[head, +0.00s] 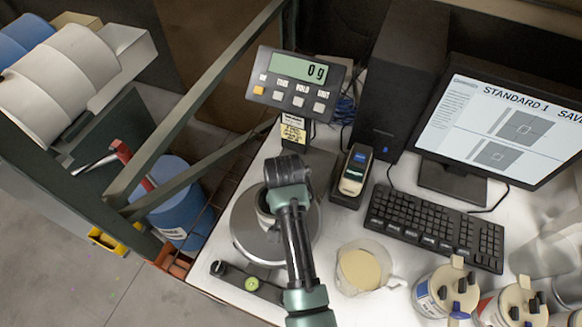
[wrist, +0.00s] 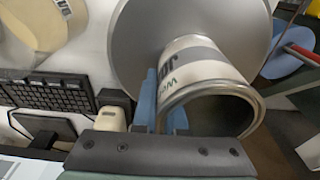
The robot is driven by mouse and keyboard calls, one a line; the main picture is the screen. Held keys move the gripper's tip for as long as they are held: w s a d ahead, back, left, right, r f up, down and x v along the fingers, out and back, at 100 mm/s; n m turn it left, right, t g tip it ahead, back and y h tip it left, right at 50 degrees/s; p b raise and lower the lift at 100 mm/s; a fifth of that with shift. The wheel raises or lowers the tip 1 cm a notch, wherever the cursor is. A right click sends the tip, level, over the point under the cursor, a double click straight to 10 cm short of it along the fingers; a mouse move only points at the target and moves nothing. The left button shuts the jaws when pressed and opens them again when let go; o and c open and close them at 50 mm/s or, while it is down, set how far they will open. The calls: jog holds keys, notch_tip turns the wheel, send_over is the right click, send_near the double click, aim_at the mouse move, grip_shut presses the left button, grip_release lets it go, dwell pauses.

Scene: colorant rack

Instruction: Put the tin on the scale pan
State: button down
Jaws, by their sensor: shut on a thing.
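The tin (wrist: 192,65) is a light can with a grey label band, dark lettering and a metal rim around its open, dark mouth. My gripper (wrist: 163,112) is shut on the tin at its side near the rim, with the blue finger pads against it. In the head view the tin (head: 264,207) is mostly hidden behind my gripper (head: 272,192). The round metal scale pan (head: 246,232) lies below them, and it fills the upper middle of the wrist view (wrist: 140,40). The tin is over the pan; whether it touches it I cannot tell. The scale display (head: 300,73) reads 0 g.
A cream-filled beaker (head: 362,268) stands right of the pan. Lidded canisters (head: 445,291) stand at lower right. A green frame (head: 190,120) and blue bucket (head: 178,205) are left.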

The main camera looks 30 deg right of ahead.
jog(key=shift+f, duration=0.15)
jog(key=c, duration=1)
grip_release()
jog(key=r, duration=0.8)
jog(key=a+r, duration=0.1)
jog(key=r, duration=0.3)
jog(key=shift+s+r, duration=0.15)
jog(key=shift+s, duration=0.25)
